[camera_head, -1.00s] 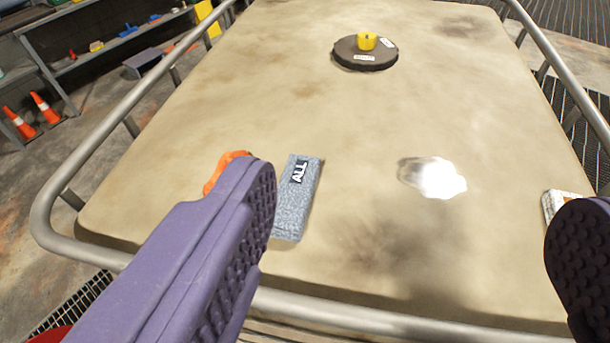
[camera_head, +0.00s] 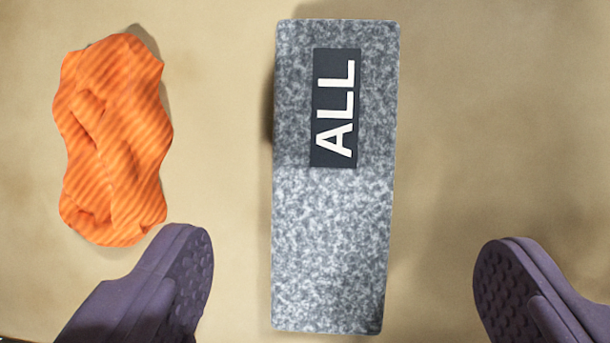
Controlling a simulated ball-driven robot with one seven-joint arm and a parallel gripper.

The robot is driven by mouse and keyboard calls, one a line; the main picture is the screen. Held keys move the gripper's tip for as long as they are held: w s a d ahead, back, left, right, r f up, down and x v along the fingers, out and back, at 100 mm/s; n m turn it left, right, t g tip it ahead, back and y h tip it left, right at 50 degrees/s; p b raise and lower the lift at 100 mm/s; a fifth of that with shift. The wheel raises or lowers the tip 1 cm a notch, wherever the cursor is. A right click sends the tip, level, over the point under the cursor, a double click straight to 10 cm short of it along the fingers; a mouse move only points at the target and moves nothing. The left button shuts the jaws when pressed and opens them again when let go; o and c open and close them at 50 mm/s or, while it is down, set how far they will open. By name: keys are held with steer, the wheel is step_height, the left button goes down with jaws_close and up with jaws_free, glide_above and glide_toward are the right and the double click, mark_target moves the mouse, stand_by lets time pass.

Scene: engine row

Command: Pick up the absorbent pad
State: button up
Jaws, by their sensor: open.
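The absorbent pad (camera_head: 333,240) is a long grey speckled block with a dark label reading "ALL" on its upper half. It lies flat on the tan tabletop, its long side running up and down the picture. My gripper (camera_head: 345,275) is open and empty. Its two purple fingers with studded inner faces show at the lower left and lower right, on either side of the pad's lower part. Neither finger appears to touch the pad. How high the fingers are above the table is hard to tell.
A crumpled orange ribbed cloth (camera_head: 113,140) lies on the table left of the pad, just beyond the left fingertip and close to it. The tabletop (camera_head: 500,120) right of the pad is clear in this view.

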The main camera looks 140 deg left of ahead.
mark_target(333, 193)
steer(key=x, duration=0.5)
steer(key=shift+a+f+b, duration=0.15)
steer(key=shift+f+b, duration=0.2)
steer(key=c, duration=1.1)
step_height(333, 193, up, 10)
steer(key=shift+r+p, duration=0.1)
steer(key=shift+p, duration=0.65)
steer(key=shift+c, duration=0.2)
steer(key=o, duration=0.4)
steer(key=c, duration=0.3)
